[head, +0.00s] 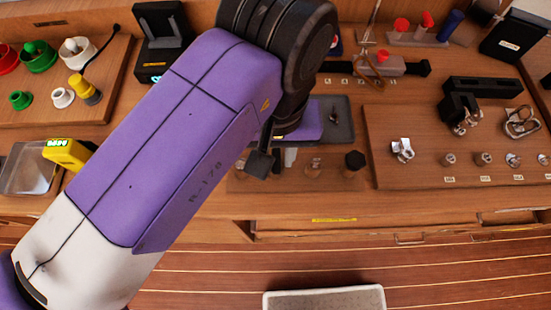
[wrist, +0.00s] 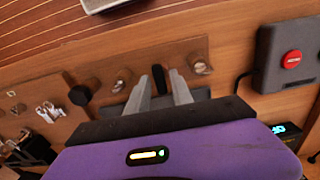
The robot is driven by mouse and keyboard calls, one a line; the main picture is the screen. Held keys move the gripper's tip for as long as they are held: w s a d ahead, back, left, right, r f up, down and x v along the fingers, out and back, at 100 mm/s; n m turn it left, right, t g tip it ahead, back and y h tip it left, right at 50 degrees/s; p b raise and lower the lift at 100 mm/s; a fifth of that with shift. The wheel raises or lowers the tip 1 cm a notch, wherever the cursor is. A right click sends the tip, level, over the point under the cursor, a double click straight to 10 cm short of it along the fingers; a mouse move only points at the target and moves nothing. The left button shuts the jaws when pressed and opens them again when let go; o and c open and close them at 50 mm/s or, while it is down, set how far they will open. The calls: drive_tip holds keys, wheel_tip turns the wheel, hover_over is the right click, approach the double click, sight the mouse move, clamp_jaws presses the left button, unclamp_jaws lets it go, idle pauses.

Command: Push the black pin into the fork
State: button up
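My gripper (wrist: 159,78) reaches over the front of the wooden bench. Its two pale fingers stand apart in the wrist view. A dark upright piece (wrist: 158,79) shows between the fingertips, with narrow gaps beside it; it may be the black pin, but I cannot tell. A black knobbed piece (head: 355,161) stands right of my gripper in the head view, and also shows in the wrist view (wrist: 80,95). A small metal fitting (head: 315,167) stands between it and my gripper. I cannot make out for certain which part is the fork. My arm hides part of the bench.
A dark tray (head: 338,112) lies behind my gripper. To the right, a wooden board (head: 385,172) carries a silver shackle (head: 403,150) and several metal fittings. A grey box with a red button (wrist: 292,60) is beside my gripper in the wrist view.

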clamp_jaws()
drive_tip(key=shift+r+p, duration=0.5)
drive_tip(key=shift+p, duration=0.15)
wheel_tip(320, 180, up, 6)
drive_tip(key=p, duration=0.5)
drive_tip(key=shift+f, duration=0.2)
